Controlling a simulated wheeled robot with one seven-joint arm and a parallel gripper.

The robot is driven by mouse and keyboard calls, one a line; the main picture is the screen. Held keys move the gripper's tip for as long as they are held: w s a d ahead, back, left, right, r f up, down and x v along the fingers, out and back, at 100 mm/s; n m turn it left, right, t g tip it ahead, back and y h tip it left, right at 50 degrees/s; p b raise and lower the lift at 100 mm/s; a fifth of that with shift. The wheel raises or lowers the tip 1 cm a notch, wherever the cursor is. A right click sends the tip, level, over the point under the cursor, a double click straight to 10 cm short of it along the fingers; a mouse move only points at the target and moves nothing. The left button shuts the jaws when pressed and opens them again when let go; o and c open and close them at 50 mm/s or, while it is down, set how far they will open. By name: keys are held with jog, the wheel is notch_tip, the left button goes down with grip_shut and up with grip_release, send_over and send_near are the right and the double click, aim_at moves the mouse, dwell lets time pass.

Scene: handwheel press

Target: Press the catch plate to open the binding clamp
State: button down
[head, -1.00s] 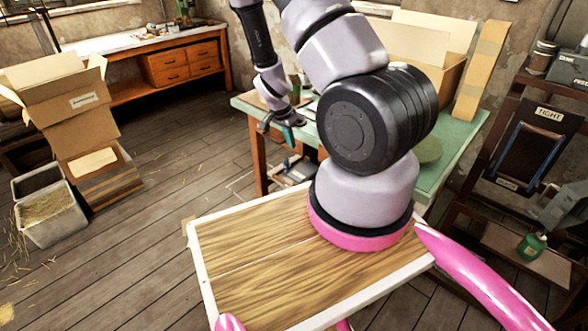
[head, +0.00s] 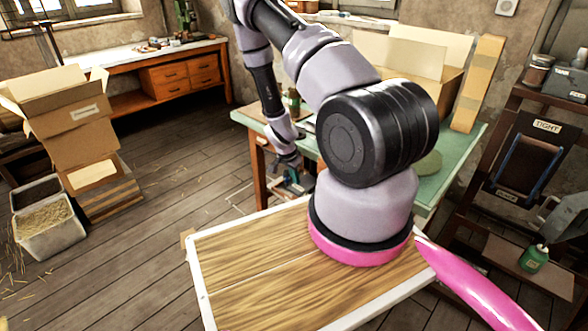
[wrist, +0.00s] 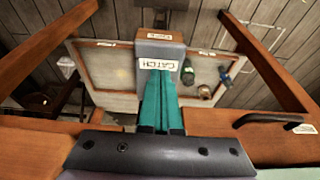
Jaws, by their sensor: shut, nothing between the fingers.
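The catch plate (wrist: 158,48) is a grey block with a white CATCH label, at the upper middle of the wrist view. My gripper (wrist: 161,76) has two teal fingers lying side by side, shut and empty. Their tips overlap the lower edge of the plate just below the label; I cannot tell whether they touch it. In the head view my gripper (head: 293,182) is low by the front of the green-topped table (head: 250,117), and the plate cannot be made out there. I cannot pick out the binding clamp in either view.
Wooden legs (wrist: 268,60) flank the plate in the wrist view, with a pale lower shelf (wrist: 110,70) holding small bottles behind it. A dark handle (wrist: 267,117) is at right. In the head view, cartons (head: 75,130) stand at left and open floor (head: 150,240) lies between.

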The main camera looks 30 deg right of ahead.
jog(key=shift+f, duration=0.9)
